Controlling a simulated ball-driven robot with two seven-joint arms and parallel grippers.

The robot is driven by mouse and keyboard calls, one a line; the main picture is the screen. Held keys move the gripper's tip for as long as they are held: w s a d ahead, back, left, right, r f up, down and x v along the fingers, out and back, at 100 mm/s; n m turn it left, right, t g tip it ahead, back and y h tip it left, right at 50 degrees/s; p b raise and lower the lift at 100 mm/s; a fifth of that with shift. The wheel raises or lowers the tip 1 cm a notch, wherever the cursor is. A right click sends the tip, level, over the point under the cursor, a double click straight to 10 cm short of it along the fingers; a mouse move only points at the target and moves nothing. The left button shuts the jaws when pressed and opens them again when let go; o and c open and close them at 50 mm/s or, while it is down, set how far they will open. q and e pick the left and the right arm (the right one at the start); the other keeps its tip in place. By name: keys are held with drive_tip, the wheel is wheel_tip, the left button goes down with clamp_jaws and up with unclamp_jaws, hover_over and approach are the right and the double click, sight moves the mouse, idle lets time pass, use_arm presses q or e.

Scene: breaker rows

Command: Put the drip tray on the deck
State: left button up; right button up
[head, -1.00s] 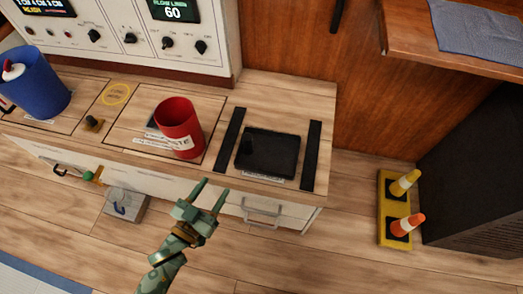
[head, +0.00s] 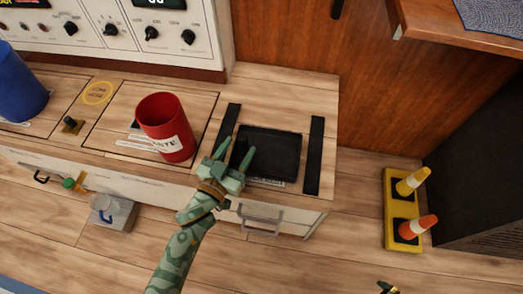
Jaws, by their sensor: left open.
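The drip tray looks to be the flat black tray (head: 275,153) lying on the wooden counter top (head: 285,87) between two black strips. A dark upright knob or handle stands at its left side. My left gripper (head: 237,149) is open, its two fingers pointing at the tray's left edge, with the dark knob showing between them. I cannot tell whether the fingers touch it. A small green and yellow tip (head: 387,287) at the bottom edge looks like part of my right gripper; its jaws are not shown. Which surface is the deck I cannot tell.
A red cup (head: 166,128) stands left of the tray, and a blue container (head: 18,88) farther left. A control panel (head: 150,35) rises behind. A yellow base with two cones (head: 403,210) sits on the floor at right. A drawer handle (head: 262,218) juts from the front.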

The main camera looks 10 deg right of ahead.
use_arm(q)
drive_tip(key=shift+w+d+f, duration=0.1)
drive_tip(key=shift+w+d, duration=0.15)
drive_tip(key=shift+w, duration=0.1)
drive_tip(key=shift+r, duration=0.2)
clamp_jaws()
use_arm(e)
drive_tip(key=shift+w+a+r, duration=0.15)
drive_tip(key=shift+w+a, duration=0.2)
use_arm(q)
drive_tip(key=shift+r, duration=0.1)
use_arm(e)
drive_tip(key=shift+r, duration=0.1)
